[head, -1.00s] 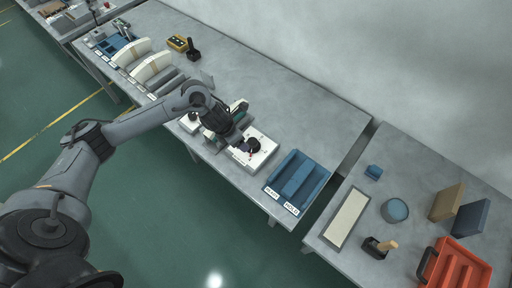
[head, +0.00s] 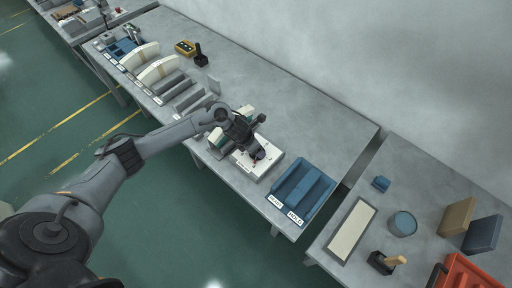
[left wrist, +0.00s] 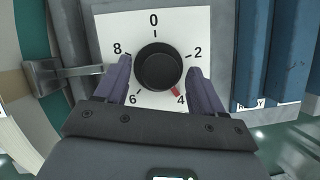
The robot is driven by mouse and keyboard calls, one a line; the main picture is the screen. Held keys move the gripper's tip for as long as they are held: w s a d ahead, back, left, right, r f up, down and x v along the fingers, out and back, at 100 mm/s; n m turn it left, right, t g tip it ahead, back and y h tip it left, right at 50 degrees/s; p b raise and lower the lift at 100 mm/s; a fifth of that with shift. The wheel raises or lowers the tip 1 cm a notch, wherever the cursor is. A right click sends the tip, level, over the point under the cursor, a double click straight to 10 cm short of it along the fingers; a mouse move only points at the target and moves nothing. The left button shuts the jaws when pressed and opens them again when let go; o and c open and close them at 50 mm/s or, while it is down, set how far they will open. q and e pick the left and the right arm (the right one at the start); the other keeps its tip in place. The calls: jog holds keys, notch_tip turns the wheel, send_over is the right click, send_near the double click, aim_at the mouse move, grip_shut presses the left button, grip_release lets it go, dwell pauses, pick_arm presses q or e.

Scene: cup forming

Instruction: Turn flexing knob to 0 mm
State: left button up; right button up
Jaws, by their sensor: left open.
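The flexing knob (left wrist: 158,66) is a round black knob on a white dial plate (left wrist: 112,30) marked 0, 2, 4, 6 and 8. Its red pointer (left wrist: 175,91) is beside the 4, at the lower right in the left wrist view. My left gripper (left wrist: 160,68) is open, with one purple-grey finger on each side of the knob and gaps showing between fingers and knob. In the head view, my left gripper (head: 257,154) is over the white dial box (head: 270,166), and it mostly hides the knob there. My right gripper is not in view.
Blue trays (head: 303,187), labelled at their front, stand just right of the dial box. A metal bracket (left wrist: 60,73) and a green curved part (left wrist: 37,40) are left of the dial. The bench behind (head: 310,125) is clear.

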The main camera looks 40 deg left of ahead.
pick_arm(q)
jog(key=shift+w+f, duration=0.1)
jog(key=shift+f, duration=0.05)
jog(key=c, duration=1.1)
jog(key=shift+o, duration=0.2)
jog(key=shift+n, duration=0.3)
